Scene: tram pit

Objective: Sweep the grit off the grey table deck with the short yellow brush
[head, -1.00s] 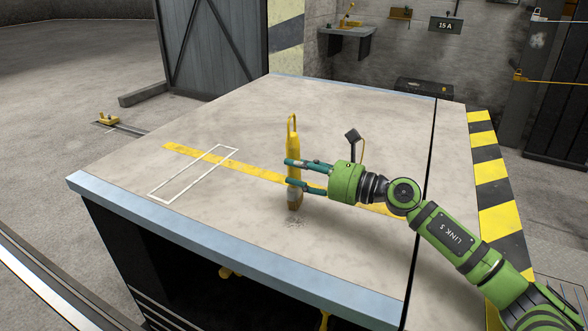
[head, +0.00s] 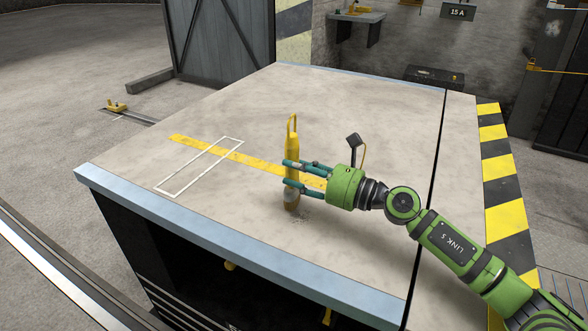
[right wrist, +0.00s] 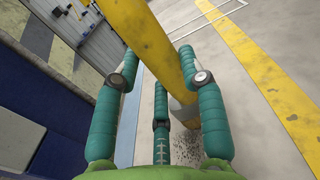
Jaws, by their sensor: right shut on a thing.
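The short yellow brush (head: 292,165) is upright over the grey table deck (head: 330,110), bristles down. My right gripper (head: 288,172) is shut on its handle; the teal fingers also show around the brush (right wrist: 178,45) in the right wrist view. The grit (head: 301,217) is a small patch of dark specks on the deck, just right of the bristle end. It also shows in the right wrist view (right wrist: 186,150), below the brush's lower end. Whether the bristles touch the deck is hard to tell. My left gripper is not in view.
A white outlined rectangle (head: 179,191) and a yellow stripe (head: 260,165) are marked on the deck. The blue front edge (head: 230,247) lies close to the brush. A dark gap (head: 437,150) and a striped yellow-black strip (head: 501,180) are at the right. The far deck is clear.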

